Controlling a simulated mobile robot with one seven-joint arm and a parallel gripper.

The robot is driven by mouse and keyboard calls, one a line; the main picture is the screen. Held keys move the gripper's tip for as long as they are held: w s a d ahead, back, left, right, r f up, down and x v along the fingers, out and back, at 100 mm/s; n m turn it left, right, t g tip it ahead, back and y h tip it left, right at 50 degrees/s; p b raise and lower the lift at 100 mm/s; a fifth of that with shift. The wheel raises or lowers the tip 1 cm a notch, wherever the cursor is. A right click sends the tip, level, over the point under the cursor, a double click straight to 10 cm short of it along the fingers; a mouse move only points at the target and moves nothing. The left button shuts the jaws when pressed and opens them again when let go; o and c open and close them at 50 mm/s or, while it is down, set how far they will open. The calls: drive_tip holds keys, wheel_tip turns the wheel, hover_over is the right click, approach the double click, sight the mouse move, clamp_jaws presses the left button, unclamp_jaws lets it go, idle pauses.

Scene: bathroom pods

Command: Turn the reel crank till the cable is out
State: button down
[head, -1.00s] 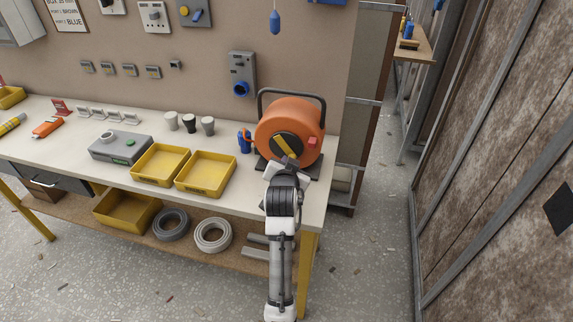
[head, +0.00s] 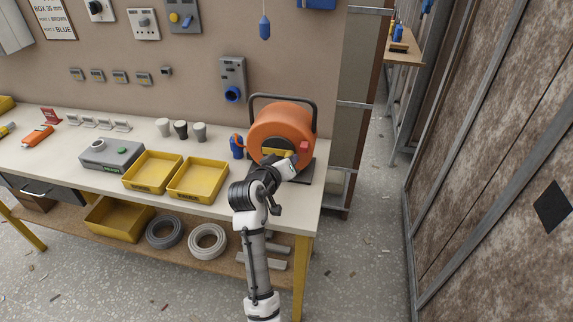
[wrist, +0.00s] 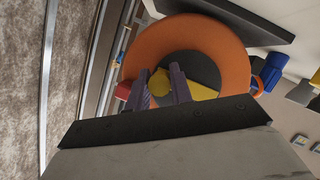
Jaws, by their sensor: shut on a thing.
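The orange cable reel (head: 280,128) stands on a dark base at the right end of the bench, under a black tube frame. Its yellow crank arm (head: 274,152) lies nearly level across the dark hub. In the wrist view, my gripper (wrist: 162,84) is shut on the round yellow crank knob (wrist: 158,82), with a dark finger on either side. The crank arm (wrist: 203,91) runs right from the knob over the dark hub (wrist: 190,68). A blue plug (head: 237,146) on a short orange cable end sits just left of the reel. My wrist hides the reel's lower front.
Two yellow bins (head: 198,179) and a grey box (head: 110,154) stand left of the reel. A blue wall socket (head: 232,93) is behind it. A red block (head: 304,147) shows at the reel's right side.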

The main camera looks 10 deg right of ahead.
sight(282, 140)
drive_tip(key=n+h, duration=0.1)
drive_tip(key=r+n+h, duration=0.1)
drive_tip(key=n, duration=0.1)
drive_tip(key=shift+a+r, duration=0.15)
drive_tip(key=shift+r, duration=0.05)
drive_tip(key=n, duration=0.1)
drive_tip(key=n+h, duration=0.1)
drive_tip(key=r+n, duration=0.1)
drive_tip(key=n, duration=0.1)
drive_tip(key=shift+w+a+t+h, duration=0.15)
drive_tip(key=shift+a+t+h, duration=0.15)
drive_tip(key=shift+a+t, duration=0.1)
drive_tip(key=n, duration=0.1)
drive_tip(key=n+t, duration=0.1)
drive_tip(key=n, duration=0.1)
drive_tip(key=a+n+h, duration=0.1)
drive_tip(key=shift+w+r, duration=0.2)
drive_tip(key=shift+r, duration=0.2)
drive_tip(key=shift+w+a+r+n+t, duration=0.1)
drive_tip(key=shift+a+n+t, duration=0.2)
drive_tip(key=shift+n, duration=0.5)
drive_tip(key=shift+w+a+n+t, duration=0.1)
drive_tip(key=shift+n+t, duration=0.25)
drive_tip(key=shift+n, duration=0.45)
drive_tip(key=shift+a+r+n+t, duration=0.1)
drive_tip(key=shift+a+n+t, duration=0.2)
drive_tip(key=shift+n, duration=0.5)
drive_tip(key=c, duration=1.3)
unclamp_jaws()
drive_tip(key=shift+o, duration=0.2)
